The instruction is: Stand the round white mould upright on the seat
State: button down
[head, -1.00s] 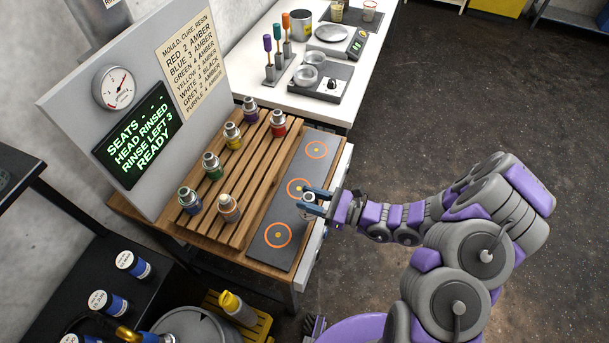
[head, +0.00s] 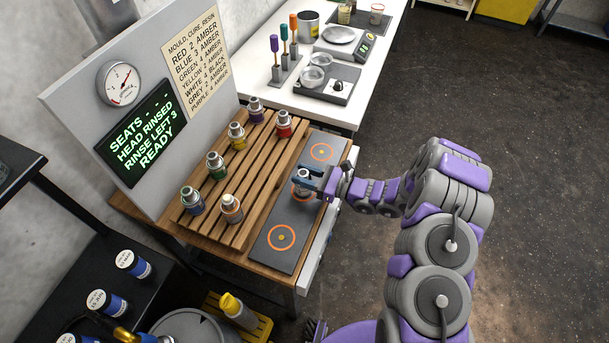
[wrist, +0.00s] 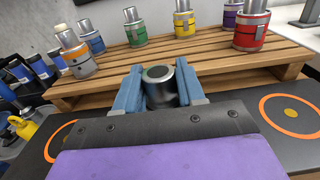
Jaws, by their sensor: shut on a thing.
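My gripper (head: 307,183) is shut on a metal-rimmed round mould (head: 300,176) at the middle seat of the dark strip. In the wrist view the mould (wrist: 162,76) is upright between the two blue fingers (wrist: 156,90), its open rim up. Its coloured band is hidden by the fingers, and its visible wall looks grey. The seat's orange ring (head: 301,197) shows partly around its foot. I cannot tell if the base touches the seat.
The far seat (head: 321,152) and near seat (head: 281,237) are empty. A sign panel (head: 75,110) stands behind.

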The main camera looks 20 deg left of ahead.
jog(key=c, duration=0.7)
grip_release()
jog(key=d, duration=0.4)
jog(key=d+p, duration=0.1)
jog(key=d, duration=0.3)
jog(key=s+d, duration=0.1)
jog(key=d, duration=0.3)
jog(key=shift+d, duration=0.1)
